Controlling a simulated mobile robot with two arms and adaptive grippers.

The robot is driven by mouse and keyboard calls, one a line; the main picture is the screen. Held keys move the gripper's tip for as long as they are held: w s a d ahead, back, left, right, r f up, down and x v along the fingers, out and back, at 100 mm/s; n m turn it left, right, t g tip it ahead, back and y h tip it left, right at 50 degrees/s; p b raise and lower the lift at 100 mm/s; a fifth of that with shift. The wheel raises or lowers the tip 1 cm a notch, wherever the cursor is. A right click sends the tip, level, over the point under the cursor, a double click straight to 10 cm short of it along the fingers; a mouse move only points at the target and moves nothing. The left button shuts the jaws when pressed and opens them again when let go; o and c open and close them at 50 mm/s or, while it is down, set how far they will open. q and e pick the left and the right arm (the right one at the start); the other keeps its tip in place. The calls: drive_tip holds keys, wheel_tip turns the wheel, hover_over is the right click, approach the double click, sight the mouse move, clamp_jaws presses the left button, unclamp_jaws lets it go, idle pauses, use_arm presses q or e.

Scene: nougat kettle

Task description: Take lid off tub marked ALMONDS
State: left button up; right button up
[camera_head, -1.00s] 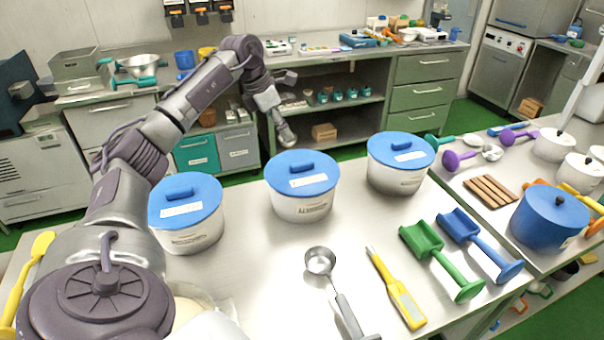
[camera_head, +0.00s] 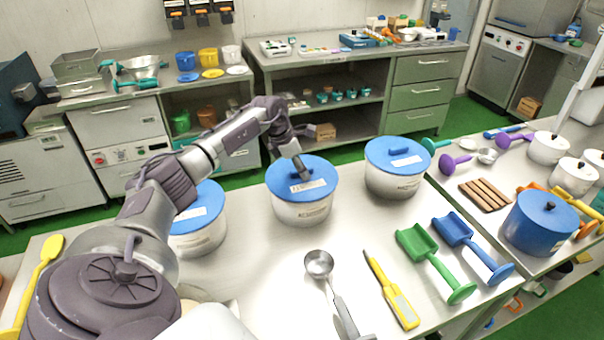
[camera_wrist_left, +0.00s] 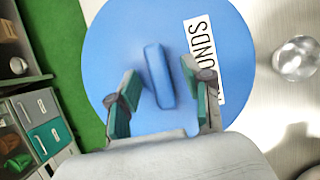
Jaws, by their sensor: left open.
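The tub (camera_head: 300,210) is white with a blue lid (camera_head: 318,174) and stands in the middle of three similar tubs on the steel table. In the left wrist view the blue lid (camera_wrist_left: 120,50) carries a white label (camera_wrist_left: 205,62) whose visible letters read "ONDS", partly hidden by a finger. A raised blue handle (camera_wrist_left: 159,76) crosses the lid's middle. My left gripper (camera_head: 303,176) is over the lid. In the left wrist view its teal-padded fingers (camera_wrist_left: 160,108) are apart, one on each side of the handle's near end. I cannot tell if they touch it. My right gripper is not in view.
Another blue-lidded tub (camera_head: 395,180) stands to the right, and one (camera_head: 198,235) to the left, partly behind my arm. A metal ladle (camera_head: 320,264), yellow thermometer (camera_head: 392,290), green scoop (camera_head: 432,262) and blue scoop (camera_head: 470,245) lie in front.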

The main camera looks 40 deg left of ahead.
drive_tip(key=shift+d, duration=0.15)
use_arm(q)
clamp_jaws()
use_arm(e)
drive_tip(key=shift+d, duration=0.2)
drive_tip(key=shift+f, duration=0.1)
use_arm(q)
drive_tip(key=shift+r+b, duration=0.4)
drive_tip(key=shift+r, duration=0.2)
wheel_tip(320, 180, up, 2)
drive_tip(key=shift+r+b, duration=0.25)
drive_tip(key=shift+b, duration=0.35)
drive_tip(key=w+d+r, duration=0.3)
drive_tip(key=d+r, duration=0.7)
drive_tip(key=d, duration=0.1)
drive_tip(key=shift+w+r, duration=0.2)
drive_tip(key=shift+w, duration=0.05)
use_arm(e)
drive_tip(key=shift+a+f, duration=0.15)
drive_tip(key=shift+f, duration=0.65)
